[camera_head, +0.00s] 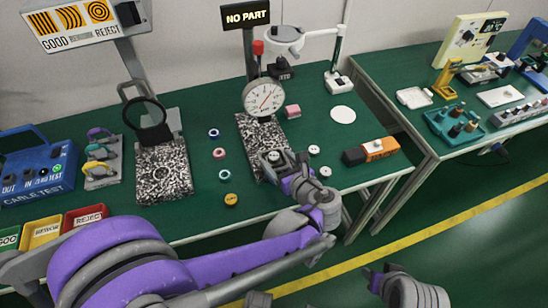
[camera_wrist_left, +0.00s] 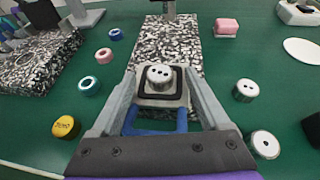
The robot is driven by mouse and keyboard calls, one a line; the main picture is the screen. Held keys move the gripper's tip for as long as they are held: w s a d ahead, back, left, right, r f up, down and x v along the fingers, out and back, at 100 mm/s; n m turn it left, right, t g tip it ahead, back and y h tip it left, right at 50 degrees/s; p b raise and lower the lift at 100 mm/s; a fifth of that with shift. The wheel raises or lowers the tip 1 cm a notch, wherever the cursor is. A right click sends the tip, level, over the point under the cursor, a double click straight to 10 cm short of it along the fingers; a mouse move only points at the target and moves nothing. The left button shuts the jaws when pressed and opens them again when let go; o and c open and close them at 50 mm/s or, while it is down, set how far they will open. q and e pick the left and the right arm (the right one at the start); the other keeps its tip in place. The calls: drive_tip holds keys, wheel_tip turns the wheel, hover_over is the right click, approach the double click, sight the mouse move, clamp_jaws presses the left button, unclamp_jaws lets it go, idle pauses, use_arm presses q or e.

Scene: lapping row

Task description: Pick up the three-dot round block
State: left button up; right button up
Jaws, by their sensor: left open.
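The three-dot round block (camera_wrist_left: 160,76) is a small silver-grey disc with dark dots on top. In the left wrist view it sits in a black-edged square seat over the speckled plate (camera_wrist_left: 180,45), between my left fingers. My left gripper (camera_wrist_left: 160,98) is open around it, and I see a gap on both sides. In the head view my left gripper (camera_head: 274,162) is over the front of the speckled plate (camera_head: 247,135) and hides most of the block. Two similar pale round blocks, one behind (camera_wrist_left: 244,90) and one in front (camera_wrist_left: 265,144), lie right of the gripper.
A dial gauge (camera_head: 264,98) on a stand rises behind the plate. A yellow round block (camera_head: 231,199) and several coloured rings lie to the left.

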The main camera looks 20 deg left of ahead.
use_arm(q)
drive_tip(key=shift+w+a+f, duration=0.2)
drive_tip(key=shift+w+a, duration=0.15)
drive_tip(key=shift+w, duration=0.05)
clamp_jaws()
